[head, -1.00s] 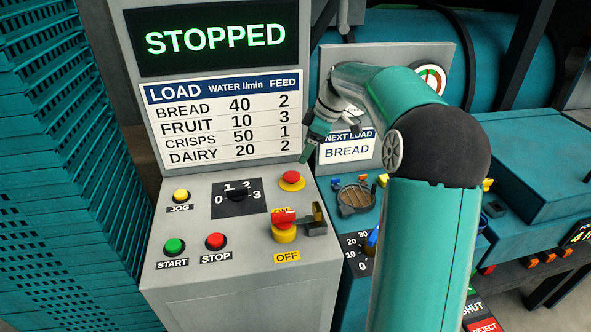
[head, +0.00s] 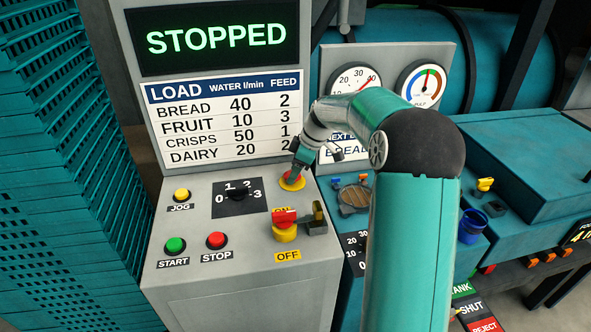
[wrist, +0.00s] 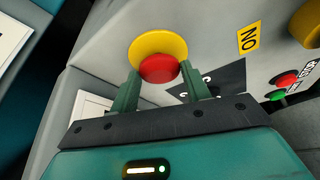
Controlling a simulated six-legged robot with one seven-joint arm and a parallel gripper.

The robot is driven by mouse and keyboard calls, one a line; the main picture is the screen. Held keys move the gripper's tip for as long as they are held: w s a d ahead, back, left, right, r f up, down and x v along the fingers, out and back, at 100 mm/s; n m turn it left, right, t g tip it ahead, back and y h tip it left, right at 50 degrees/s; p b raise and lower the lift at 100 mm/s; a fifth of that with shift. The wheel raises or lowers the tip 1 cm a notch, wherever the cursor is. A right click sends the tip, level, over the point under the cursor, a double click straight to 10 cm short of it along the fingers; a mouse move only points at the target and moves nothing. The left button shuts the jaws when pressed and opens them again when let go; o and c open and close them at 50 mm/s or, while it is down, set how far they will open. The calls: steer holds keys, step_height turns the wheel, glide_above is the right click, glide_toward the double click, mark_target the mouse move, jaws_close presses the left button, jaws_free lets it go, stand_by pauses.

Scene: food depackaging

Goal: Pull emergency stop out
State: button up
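The emergency stop is a red mushroom button (head: 294,179) on a yellow round base, at the right of the grey control panel's (head: 190,285) sloped top. In the wrist view the red button (wrist: 159,69) sits in front of its yellow collar (wrist: 158,46). My gripper (head: 294,172) is at the button in the head view, partly covering it. In the wrist view my gripper's (wrist: 160,76) two green fingers are apart, one on each side of the red cap. I cannot tell whether they touch it. The display (head: 216,40) reads STOPPED.
A red-and-yellow switch (head: 285,232) with a padlock-like part (head: 318,220) stands just in front of the button. A black selector knob (head: 236,192), yellow jog (head: 181,195), green start (head: 174,245) and red stop (head: 215,241) buttons lie to the left. Teal crates (head: 60,160) stack at far left.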

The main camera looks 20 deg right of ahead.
steer(key=c, duration=0.8)
steer(key=shift+r, duration=0.7)
steer(key=o, duration=1.4)
steer(key=shift+r, duration=0.1)
steer(key=v, duration=1.3)
steer(key=shift+d+r, duration=0.2)
steer(key=shift+s, duration=0.1)
